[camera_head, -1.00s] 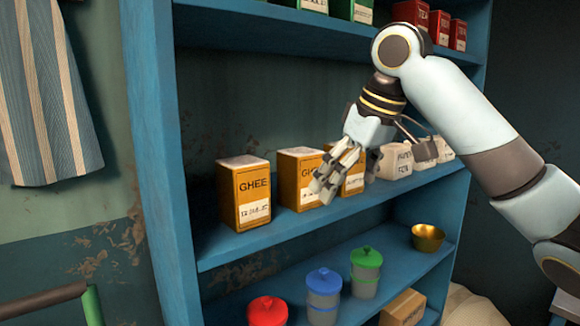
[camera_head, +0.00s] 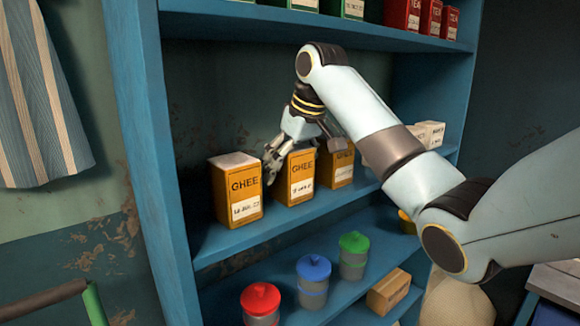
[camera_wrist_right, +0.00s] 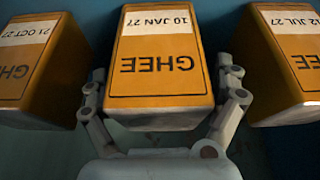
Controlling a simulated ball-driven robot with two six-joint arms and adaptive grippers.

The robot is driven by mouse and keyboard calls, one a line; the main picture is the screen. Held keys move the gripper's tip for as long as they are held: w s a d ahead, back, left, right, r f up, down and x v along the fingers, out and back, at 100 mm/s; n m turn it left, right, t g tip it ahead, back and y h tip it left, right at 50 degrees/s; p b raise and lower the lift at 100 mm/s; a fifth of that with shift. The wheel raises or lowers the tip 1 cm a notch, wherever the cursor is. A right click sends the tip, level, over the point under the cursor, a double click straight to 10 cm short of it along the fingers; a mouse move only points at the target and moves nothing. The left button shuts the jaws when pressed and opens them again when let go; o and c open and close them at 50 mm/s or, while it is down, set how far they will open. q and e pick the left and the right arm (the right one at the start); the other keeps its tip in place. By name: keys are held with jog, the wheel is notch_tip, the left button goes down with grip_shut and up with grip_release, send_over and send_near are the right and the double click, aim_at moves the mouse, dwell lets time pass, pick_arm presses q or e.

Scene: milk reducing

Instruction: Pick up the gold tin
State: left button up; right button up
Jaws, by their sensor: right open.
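Three gold ghee tins stand in a row on the blue middle shelf: a left one (camera_head: 237,190), a middle one (camera_head: 295,181) and a right one (camera_head: 340,167). My right gripper (camera_head: 298,160) is open at the middle tin, behind and above it in the picture. In the right wrist view, its fingers (camera_wrist_right: 165,80) lie one on each side of the middle tin (camera_wrist_right: 160,50), whose upside-down label reads 10 JAN 27. I cannot tell whether they touch it. The neighbouring tins (camera_wrist_right: 35,70) (camera_wrist_right: 285,65) stand just outside the fingers. My left gripper is out of view.
Pale boxes (camera_head: 430,133) stand further right on the same shelf. Red (camera_head: 261,300), blue (camera_head: 313,275) and green-lidded (camera_head: 353,250) jars and a cardboard box (camera_head: 388,290) stand on the shelf below. Green and red tins (camera_head: 402,14) line the shelf above. The blue side post (camera_head: 160,150) bounds the left.

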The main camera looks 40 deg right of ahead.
jog(key=shift+s+d, duration=0.1)
jog(key=shift+s, duration=0.05)
jog(key=c, duration=1.6)
